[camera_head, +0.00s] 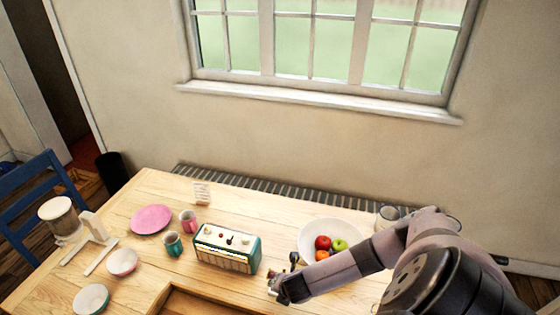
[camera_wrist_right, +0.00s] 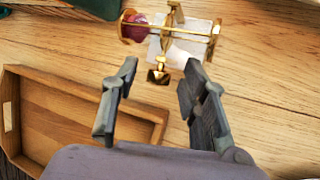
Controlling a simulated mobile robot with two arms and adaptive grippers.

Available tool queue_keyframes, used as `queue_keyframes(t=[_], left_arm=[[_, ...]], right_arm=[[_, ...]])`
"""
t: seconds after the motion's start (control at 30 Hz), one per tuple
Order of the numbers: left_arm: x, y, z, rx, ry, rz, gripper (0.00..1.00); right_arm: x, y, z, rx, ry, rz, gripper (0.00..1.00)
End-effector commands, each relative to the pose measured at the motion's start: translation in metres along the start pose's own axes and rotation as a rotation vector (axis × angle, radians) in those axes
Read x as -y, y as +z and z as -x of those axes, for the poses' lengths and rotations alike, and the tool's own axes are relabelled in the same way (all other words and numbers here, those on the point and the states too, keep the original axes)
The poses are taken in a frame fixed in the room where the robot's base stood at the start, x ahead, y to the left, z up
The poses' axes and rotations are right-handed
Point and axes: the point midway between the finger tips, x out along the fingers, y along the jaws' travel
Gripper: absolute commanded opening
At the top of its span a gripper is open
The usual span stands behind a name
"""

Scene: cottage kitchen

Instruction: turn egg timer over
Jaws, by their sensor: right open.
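The egg timer (camera_wrist_right: 150,30) shows at the top of the right wrist view. It has a gold frame with round gold ends and dark red sand gathered at its left end; a pale part lies beside and behind it. I cannot tell whether it touches the table. My right gripper (camera_wrist_right: 158,95) is open, its two dark fingers apart just short of the timer, with nothing between them. In the head view my right gripper (camera_head: 283,287) is low over the table's front, and the timer is mostly hidden there. My left gripper is not in view.
A wooden tray (camera_wrist_right: 85,86) lies close by on the left. A teal radio (camera_head: 228,250) stands left of my right gripper, and a white bowl (camera_head: 308,240) of fruit stands behind it. Cups, bowls and a pink plate (camera_head: 152,219) are further left.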

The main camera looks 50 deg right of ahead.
Motion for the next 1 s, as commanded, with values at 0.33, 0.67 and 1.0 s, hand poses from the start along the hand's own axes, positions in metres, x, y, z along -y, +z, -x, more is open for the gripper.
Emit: queue_keyframes(t=[0.33,0.67,1.0], left_arm=[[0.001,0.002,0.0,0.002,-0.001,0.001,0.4],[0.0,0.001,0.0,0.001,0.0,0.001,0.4],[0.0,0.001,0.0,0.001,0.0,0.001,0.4]], right_arm=[[0.001,0.0,0.013,-0.001,0.0,0.0,0.4],[0.0,0.0,0.074,-0.001,0.0,0.001,0.4],[0.0,0.0,0.117,0.0,0.0,0.0,0.4]])
